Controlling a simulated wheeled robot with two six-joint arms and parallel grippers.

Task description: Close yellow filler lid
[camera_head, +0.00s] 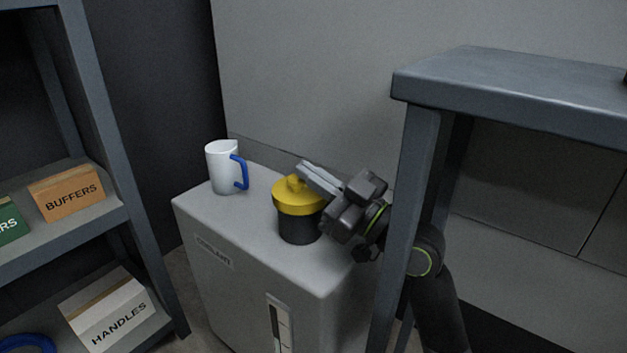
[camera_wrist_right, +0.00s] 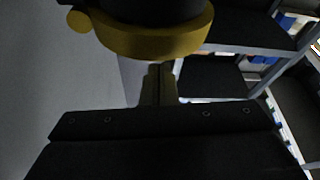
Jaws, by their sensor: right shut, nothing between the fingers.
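The yellow filler lid (camera_head: 297,197) sits level on top of a black filler neck (camera_head: 299,229) on the grey coolant cabinet (camera_head: 255,251). A yellow knob stands up from the lid. My right gripper (camera_head: 304,168) is shut and empty, its fingertips right at the lid's knob and upper side; I cannot tell whether they touch. In the right wrist view the yellow lid (camera_wrist_right: 160,42) shows just past the shut fingers, with a dark round part against it. The lid's far right side is hidden by the gripper. My left gripper is not in view.
A white mug (camera_head: 222,168) with a blue handle stands on the cabinet left of the lid. A grey table (camera_head: 520,88) stands close on the right, its leg in front of my right arm. A shelf with boxes (camera_head: 67,191) is at the left.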

